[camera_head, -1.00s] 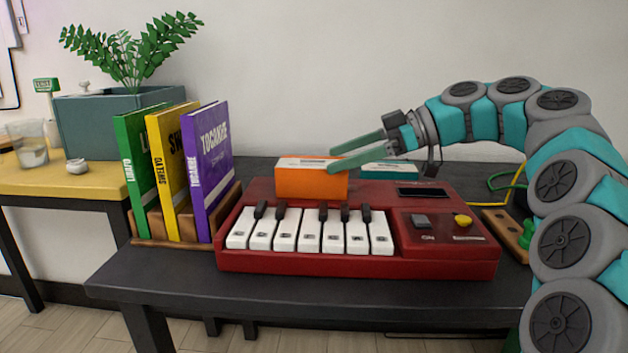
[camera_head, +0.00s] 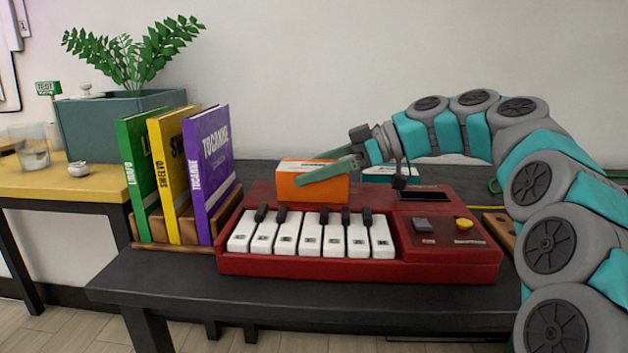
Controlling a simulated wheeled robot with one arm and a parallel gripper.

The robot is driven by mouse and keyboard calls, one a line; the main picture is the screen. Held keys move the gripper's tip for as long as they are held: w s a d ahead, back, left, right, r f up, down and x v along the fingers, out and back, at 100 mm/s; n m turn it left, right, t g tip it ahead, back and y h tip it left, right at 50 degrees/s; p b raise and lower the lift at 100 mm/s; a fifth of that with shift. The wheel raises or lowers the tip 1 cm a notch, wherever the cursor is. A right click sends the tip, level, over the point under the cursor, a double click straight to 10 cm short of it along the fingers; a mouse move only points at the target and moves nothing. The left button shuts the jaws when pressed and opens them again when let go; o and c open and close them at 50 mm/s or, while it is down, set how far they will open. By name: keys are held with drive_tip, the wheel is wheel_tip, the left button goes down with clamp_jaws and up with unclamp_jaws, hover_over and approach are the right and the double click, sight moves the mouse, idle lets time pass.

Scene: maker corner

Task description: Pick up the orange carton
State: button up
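The orange carton (camera_head: 290,189) has an orange front and a pale top. It sits at the back of the red toy keyboard (camera_head: 360,266), behind the white keys. My gripper (camera_head: 304,168) reaches in from the right with its green fingers spread around the carton. One finger crosses the upper part of the carton's front face. The other lies at its far top edge, mostly hidden behind it. The gripper looks open, and I cannot see whether either finger touches the carton.
A teal-and-white box (camera_head: 390,174) lies just right of the carton, partly behind my gripper. Green, yellow and purple books (camera_head: 213,160) stand in a wooden rack on the left. The dark table's (camera_head: 170,285) front strip is clear.

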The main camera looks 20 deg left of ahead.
drive_tip(key=c, duration=0.9)
drive_tip(key=shift+r, duration=0.15)
